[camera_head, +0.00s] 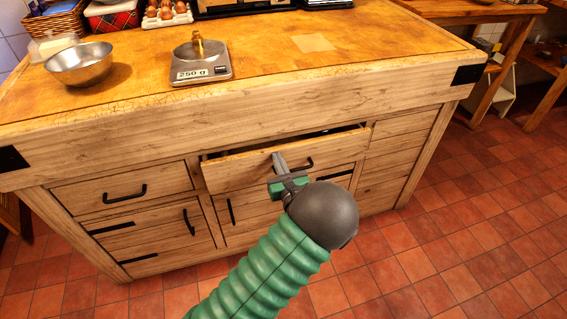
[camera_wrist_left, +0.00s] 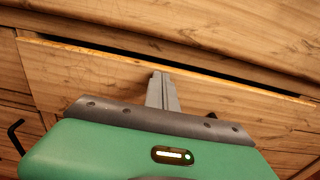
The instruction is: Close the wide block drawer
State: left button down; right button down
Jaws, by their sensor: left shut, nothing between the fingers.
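The wide block drawer (camera_head: 240,171) is in the upper middle of the wooden block's front. It stands slightly open, with a dark gap along its top edge. Its black handle shows partly to the right of my gripper. My left gripper (camera_head: 278,161) is shut and empty, with its fingertips at the drawer front near the handle. In the left wrist view the drawer front (camera_wrist_left: 90,75) spans the picture, and the shut fingers (camera_wrist_left: 160,80) overlap its upper part. I cannot tell whether they touch it. My right gripper is in neither view.
The block's worktop (camera_head: 300,65) overhangs the drawer. On it stand a metal bowl (camera_head: 80,65) and a scale (camera_head: 201,68) with a brass weight. Other drawers (camera_head: 120,188) flank the wide one and look shut. The tiled floor (camera_head: 460,230) at right is clear.

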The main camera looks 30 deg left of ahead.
aim_at(274, 147)
pick_arm(q)
jog(key=shift+d+r, duration=0.2)
jog(key=shift+d, duration=0.05)
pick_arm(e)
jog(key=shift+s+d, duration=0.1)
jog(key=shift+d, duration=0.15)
pick_arm(q)
jog(key=x, duration=0.4)
jog(key=shift+w+a+r, duration=0.15)
jog(key=shift+a+r, duration=0.05)
jog(key=shift+a, duration=0.25)
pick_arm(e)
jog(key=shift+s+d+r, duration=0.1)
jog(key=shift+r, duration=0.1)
